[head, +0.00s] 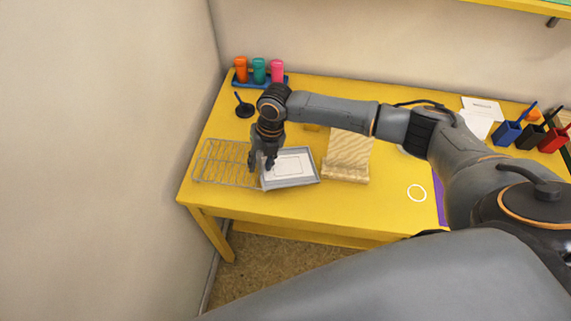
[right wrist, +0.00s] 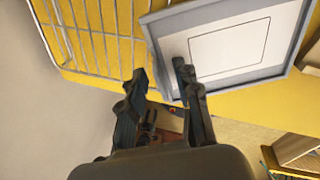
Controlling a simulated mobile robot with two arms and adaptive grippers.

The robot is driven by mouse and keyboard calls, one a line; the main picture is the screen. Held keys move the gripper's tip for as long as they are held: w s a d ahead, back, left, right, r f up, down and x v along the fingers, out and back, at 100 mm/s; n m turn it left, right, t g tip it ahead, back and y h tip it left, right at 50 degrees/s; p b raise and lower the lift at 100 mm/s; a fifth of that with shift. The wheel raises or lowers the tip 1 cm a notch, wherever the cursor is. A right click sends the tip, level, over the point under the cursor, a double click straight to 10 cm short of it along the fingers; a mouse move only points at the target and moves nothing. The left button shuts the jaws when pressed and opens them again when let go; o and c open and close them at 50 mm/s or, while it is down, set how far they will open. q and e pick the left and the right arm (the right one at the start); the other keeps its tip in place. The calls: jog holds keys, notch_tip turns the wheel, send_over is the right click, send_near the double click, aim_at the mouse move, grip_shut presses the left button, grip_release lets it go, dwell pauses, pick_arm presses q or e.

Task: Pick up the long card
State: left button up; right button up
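A white card (head: 288,165) with a printed rectangular outline lies in a shallow grey tray (head: 303,183) on the yellow desk. The card (right wrist: 230,47) and tray (right wrist: 235,80) also show in the right wrist view. I cannot tell for sure that this is the long card. My right gripper (head: 263,165) points down at the tray's left edge. In the right wrist view its two fingers (right wrist: 163,85) stand apart, with the tray's left edge between them and no card visibly held. My left gripper is not in view.
A wire rack (head: 222,163) stands left of the tray, and a wooden block-like stand (head: 347,157) to its right. Coloured bottles (head: 259,71) and a dark stamp (head: 243,106) are behind. White cards (head: 482,108) and coloured holders (head: 507,133) sit at the far right.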

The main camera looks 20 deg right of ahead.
grip_shut()
dwell(0.3)
